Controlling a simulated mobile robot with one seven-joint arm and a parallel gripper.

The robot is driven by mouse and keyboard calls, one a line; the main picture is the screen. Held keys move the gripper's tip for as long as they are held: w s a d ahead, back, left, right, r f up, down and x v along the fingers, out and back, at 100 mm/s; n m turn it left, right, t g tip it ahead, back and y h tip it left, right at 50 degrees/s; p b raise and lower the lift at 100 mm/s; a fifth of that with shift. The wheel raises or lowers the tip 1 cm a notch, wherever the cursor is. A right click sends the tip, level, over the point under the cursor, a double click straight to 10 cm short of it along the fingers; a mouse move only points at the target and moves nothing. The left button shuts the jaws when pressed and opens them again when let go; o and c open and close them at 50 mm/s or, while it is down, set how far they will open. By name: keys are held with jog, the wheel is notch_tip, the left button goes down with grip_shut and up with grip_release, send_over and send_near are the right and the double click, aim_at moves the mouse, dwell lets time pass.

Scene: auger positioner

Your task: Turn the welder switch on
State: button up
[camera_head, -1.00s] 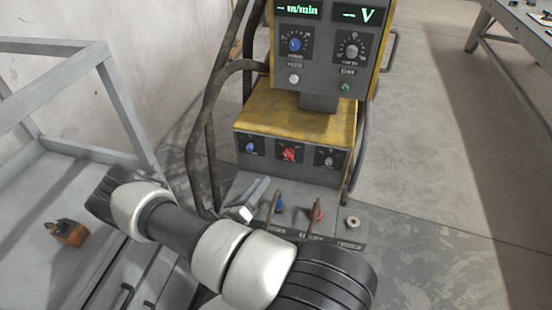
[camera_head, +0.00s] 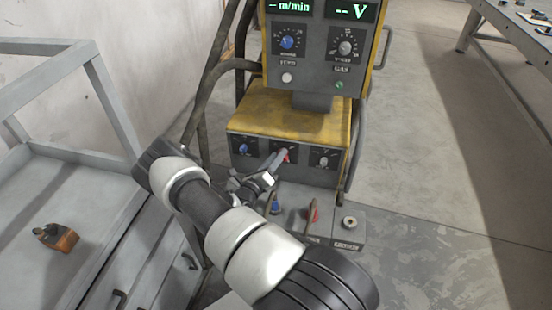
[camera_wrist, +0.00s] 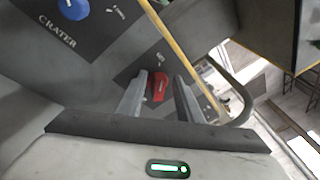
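The red switch (camera_head: 287,158) is the middle one and is partly covered by my gripper (camera_head: 278,161). In the wrist view the red switch (camera_wrist: 160,87) shows between the two fingers of my gripper (camera_wrist: 160,78). The fingers are apart, with a gap on each side of the switch. Contact is not visible. The switch's exact setting cannot be read.
A blue knob labelled CRATER (camera_wrist: 74,9) lies left of the switch. Upright levers with blue (camera_head: 276,206) and red (camera_head: 312,213) parts stand below the panel. Dark hoses (camera_head: 200,120) run along the welder's left.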

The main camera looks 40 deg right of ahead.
grip_shut()
jog(key=shift+r+m+p, duration=0.15)
jog(key=shift+m+p, duration=0.15)
jog(key=m+y+p, duration=0.1)
jog(key=m+p, duration=0.3)
jog(key=p, duration=0.1)
jog(key=s+d+m+t+y+p, duration=0.1)
jog(key=m+y+p, duration=0.1)
jog(key=m+p, duration=0.3)
jog(key=s+d+m+t+y+p, duration=0.1)
jog(key=m+y+p, duration=0.1)
jog(key=m+p, duration=0.3)
jog(key=shift+s+r+p, duration=0.15)
jog(key=shift+r+p, duration=0.15)
jog(key=shift+p, duration=0.2)
jog(key=shift+f, duration=0.1)
dwell(0.4)
